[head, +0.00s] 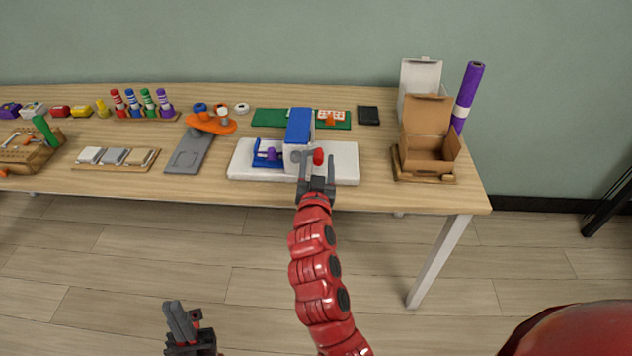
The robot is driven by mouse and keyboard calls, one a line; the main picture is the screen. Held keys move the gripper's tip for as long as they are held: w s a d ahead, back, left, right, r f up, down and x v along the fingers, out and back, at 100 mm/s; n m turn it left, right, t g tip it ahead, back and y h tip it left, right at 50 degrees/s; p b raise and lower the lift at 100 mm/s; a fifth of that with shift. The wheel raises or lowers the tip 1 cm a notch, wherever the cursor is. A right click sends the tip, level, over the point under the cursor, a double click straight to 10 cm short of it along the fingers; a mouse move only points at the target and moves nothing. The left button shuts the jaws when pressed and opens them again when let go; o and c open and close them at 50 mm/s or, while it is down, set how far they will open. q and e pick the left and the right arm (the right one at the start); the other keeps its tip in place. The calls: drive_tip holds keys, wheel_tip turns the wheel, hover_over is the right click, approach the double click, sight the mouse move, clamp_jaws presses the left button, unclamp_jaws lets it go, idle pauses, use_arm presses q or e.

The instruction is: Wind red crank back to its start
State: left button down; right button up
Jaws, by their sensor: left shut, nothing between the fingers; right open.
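The red crank knob (318,156) shows at the front of a device with a blue block (299,128) and a purple piece (271,154), standing on a white base (345,165). My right gripper (317,162) is open, with its fingers pointing at the device. The red knob shows between its fingertips; I cannot tell whether a finger touches it. The crank's arm is mostly hidden behind the gripper. My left gripper (184,318) is shut and empty, low in front of the table and away from the device.
A grey plate with an orange piece (210,124) lies left of the device. A green board (268,118) lies behind it. An open cardboard box (427,140) and a purple roll (466,95) stand to the right. The tabletop between device and box is bare.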

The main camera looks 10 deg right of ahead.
drive_tip(key=v, duration=1.7)
drive_tip(key=shift+p, duration=0.45)
